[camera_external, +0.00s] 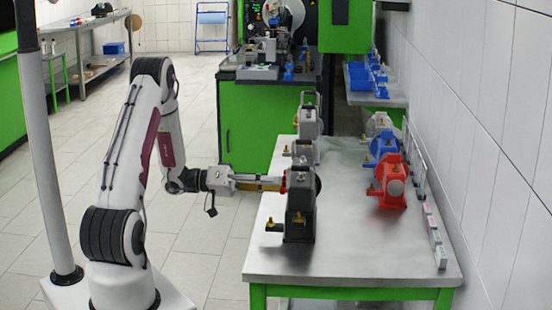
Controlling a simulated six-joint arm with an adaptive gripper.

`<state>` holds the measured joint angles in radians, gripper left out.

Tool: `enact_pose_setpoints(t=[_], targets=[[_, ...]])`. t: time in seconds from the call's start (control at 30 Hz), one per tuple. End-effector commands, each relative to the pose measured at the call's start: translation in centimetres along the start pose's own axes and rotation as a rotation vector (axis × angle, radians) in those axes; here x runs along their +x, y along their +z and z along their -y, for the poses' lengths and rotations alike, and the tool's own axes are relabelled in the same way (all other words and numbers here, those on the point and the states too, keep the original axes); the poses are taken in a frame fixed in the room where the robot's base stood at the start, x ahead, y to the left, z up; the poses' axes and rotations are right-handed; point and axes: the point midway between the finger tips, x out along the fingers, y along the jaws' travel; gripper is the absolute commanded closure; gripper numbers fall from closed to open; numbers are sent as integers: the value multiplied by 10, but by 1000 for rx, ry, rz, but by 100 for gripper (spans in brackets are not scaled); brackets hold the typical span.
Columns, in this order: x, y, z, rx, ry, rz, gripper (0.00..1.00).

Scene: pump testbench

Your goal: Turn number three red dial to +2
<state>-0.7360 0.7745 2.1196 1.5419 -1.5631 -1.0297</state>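A small red dial (284,182) sits on the left face of the nearest dark grey pump unit (300,212), near the table's left edge. My gripper (274,183) reaches in level from the left, with its fingertips at the red dial. At this size I cannot tell whether the fingers are closed on the dial or only beside it. The dial's marking and any number label are too small to read. The fingers partly hide the dial.
The pumps stand on a steel table (345,232). Another grey pump (308,122) stands behind the nearest one. A red pump (389,182), a blue pump (383,144) and a light grey pump (378,123) stand on the right side. The table's middle is clear.

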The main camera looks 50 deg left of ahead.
Motion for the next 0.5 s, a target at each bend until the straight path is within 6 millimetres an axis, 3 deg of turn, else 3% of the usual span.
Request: enact_pose_setpoints(t=[0.5], targets=[[10,0,0,0,0,0,70]])
